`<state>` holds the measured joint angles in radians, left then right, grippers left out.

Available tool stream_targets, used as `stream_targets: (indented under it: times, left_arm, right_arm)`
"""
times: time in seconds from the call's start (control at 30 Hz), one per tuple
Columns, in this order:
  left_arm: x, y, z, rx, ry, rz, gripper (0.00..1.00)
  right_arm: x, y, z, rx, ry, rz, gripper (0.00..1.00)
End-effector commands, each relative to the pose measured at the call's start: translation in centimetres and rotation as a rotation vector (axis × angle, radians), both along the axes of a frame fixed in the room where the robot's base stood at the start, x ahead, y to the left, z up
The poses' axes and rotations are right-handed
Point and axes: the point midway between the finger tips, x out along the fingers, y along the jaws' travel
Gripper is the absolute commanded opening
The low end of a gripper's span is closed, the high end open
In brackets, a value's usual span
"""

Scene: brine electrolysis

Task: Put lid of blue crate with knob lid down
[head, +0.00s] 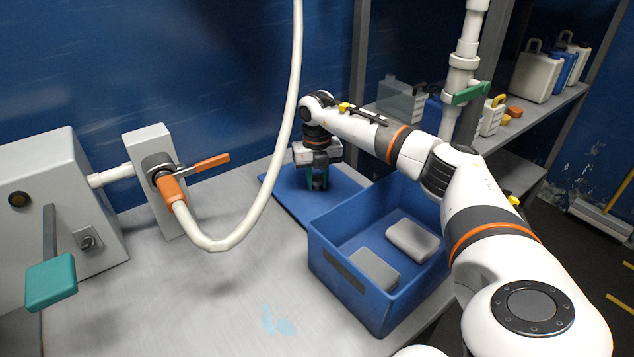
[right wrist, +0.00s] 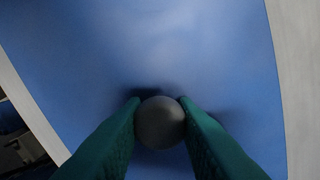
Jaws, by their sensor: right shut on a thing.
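The blue crate (head: 365,293) stands open on the grey table, with two grey block-like things inside. Its flat blue lid (head: 284,197) is behind the crate, at or just above the table top; I cannot tell whether it touches. My right gripper (head: 317,184) is over the lid, pointing down. In the right wrist view its green fingers are shut on the round grey knob (right wrist: 160,122), and the lid (right wrist: 150,50) fills most of the picture behind it. My left gripper is in neither view.
A white hose (head: 262,190) hangs down left of the lid and runs to a valve with an orange handle (head: 210,163). A white pipe with a green handle (head: 468,94) stands behind my right arm. The table (head: 200,300) is clear in front and left of the crate.

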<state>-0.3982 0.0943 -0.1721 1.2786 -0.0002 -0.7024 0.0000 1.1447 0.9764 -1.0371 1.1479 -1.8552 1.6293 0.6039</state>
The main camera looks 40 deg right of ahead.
Motion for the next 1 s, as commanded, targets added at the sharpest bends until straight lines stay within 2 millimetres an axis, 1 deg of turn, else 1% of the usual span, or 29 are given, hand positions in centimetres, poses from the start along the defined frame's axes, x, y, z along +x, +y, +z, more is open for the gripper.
stream_targets:
  times: [0.03,0.07,0.27,0.4,0.43,0.53,0.57,0.83,0.93,1.0]
  left_arm:
    - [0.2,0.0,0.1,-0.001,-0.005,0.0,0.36]
    - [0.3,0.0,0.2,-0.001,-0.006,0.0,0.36]
    - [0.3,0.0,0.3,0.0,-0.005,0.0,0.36]
    - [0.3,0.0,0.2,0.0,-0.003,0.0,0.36]
    - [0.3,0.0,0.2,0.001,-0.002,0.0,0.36]
    - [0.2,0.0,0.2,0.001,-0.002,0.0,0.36]
    - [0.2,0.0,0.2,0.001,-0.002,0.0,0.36]
    - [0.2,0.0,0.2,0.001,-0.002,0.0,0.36]
    - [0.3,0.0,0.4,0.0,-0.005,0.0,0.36]
    - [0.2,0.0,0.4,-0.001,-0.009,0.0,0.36]
  right_arm:
    - [0.0,0.0,-0.6,0.0,0.0,0.0,0.01]
    - [0.0,0.0,-0.7,0.0,0.0,0.0,0.01]
    - [0.0,0.0,-0.6,0.0,-0.001,0.0,0.01]
    - [0.0,0.0,-1.0,0.0,0.0,0.0,0.01]
    - [0.0,0.0,-1.0,0.0,0.0,0.0,0.29]
    - [0.0,0.0,-1.0,0.0,0.0,0.0,0.46]
    - [0.0,0.0,-1.0,0.0,0.0,0.0,0.48]
    - [0.0,0.0,-0.7,0.0,-0.001,0.0,0.48]
    - [0.1,0.0,0.3,0.0,-0.004,0.0,0.48]
    - [0.1,0.0,1.5,0.0,-0.004,0.001,0.48]
